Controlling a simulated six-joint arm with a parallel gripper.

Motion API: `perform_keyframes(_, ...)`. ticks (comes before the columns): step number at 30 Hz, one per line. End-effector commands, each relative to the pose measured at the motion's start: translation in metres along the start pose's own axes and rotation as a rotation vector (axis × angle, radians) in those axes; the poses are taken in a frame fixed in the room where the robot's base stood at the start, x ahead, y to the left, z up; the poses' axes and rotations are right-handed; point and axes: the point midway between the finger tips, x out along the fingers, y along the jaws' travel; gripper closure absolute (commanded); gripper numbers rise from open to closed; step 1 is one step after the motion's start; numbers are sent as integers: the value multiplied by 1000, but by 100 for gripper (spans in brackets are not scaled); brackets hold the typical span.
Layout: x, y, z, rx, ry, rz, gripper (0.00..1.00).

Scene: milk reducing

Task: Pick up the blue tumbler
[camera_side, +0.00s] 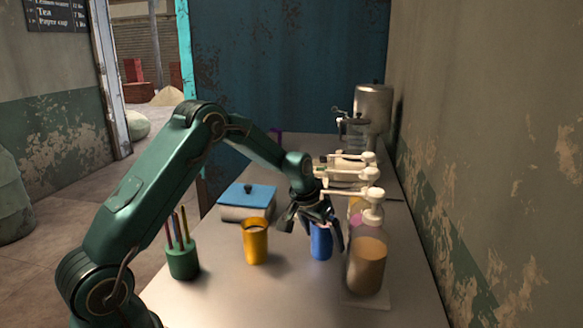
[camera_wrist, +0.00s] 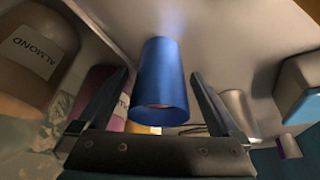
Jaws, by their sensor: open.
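The blue tumbler (camera_side: 321,241) stands upright on the counter in the side view, with a finger of my gripper partly in front of it. In the wrist view the blue tumbler (camera_wrist: 160,84) sits between the two fingers. My gripper (camera_side: 318,222) is open, with its fingers on either side of the tumbler's upper part. In the wrist view my gripper (camera_wrist: 165,95) shows a gap between each finger and the tumbler. I cannot tell the exact depth of the fingers along it.
A yellow cup (camera_side: 255,242) stands left of the tumbler. A large pump bottle (camera_side: 367,265) stands close on its right; a bottle in the wrist view reads ALMOND (camera_wrist: 38,55). A green holder with sticks (camera_side: 182,262) and a blue-lidded box (camera_side: 247,202) are at left. The front counter is clear.

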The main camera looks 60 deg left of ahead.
Motion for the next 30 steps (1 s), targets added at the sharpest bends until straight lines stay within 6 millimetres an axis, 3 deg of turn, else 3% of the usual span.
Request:
perform_keyframes(2,0,0,0,0,0,0,0)
perform_keyframes(10,0,0,0,-1,0,0,98)
perform_keyframes(19,-3,0,-2,-1,3,0,100)
perform_keyframes(24,-14,0,-6,-1,4,0,100)
perform_keyframes(30,-18,-23,9,-6,0,-1,100)
